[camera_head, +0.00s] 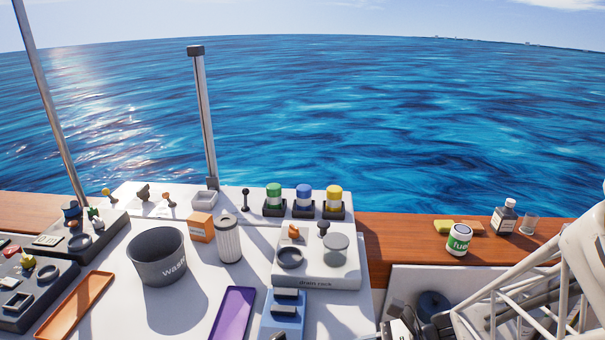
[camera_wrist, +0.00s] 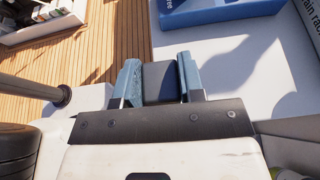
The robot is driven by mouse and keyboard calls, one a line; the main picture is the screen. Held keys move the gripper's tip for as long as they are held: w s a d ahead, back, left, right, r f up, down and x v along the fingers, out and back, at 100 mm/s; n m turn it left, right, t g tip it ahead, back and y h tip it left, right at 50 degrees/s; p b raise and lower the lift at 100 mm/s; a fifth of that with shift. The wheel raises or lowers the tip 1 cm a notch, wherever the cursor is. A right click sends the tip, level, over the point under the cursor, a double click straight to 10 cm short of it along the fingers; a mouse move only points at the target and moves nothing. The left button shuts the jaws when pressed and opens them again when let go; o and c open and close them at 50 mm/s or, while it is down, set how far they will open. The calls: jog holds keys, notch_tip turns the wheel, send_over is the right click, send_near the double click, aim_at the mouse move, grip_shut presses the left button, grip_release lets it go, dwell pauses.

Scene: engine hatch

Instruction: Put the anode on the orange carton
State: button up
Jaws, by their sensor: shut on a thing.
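My gripper (camera_wrist: 160,80) is shut on a dark block, taken to be the anode (camera_wrist: 159,82), which sits between its two blue-grey fingers. Only the block's top part shows, and its lower part is hidden. In the head view, a dark and white part at the bottom edge, right of the white deck, seems to be my gripper; the block cannot be made out there. The orange carton (camera_head: 201,228) stands upright on the white deck, left of a pale ribbed cylinder (camera_head: 229,240). Nothing lies on its top. The carton is not in the wrist view.
A blue holder (camera_head: 283,322) and the drain rack (camera_head: 318,270) lie between gripper and carton. Green, blue and yellow capped jars (camera_head: 304,200) stand behind. A purple tray (camera_head: 232,315) lies in front.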

jog(key=w+a+r+n+g, duration=0.1)
jog(key=w+a+r, duration=0.15)
jog(key=w, duration=0.55)
jog(key=w+a+r+g, duration=0.1)
jog(key=w+a+r, duration=0.15)
jog(key=w, duration=0.55)
notch_tip(320, 180, up, 8)
jog(key=n+g, duration=0.4)
send_over(199, 217)
jog(key=shift+h, duration=0.4)
jog(key=shift+f, duration=0.1)
jog(key=shift+t, duration=0.4)
jog(key=shift+f, duration=2.5)
jog(key=shift+f, duration=2.5)
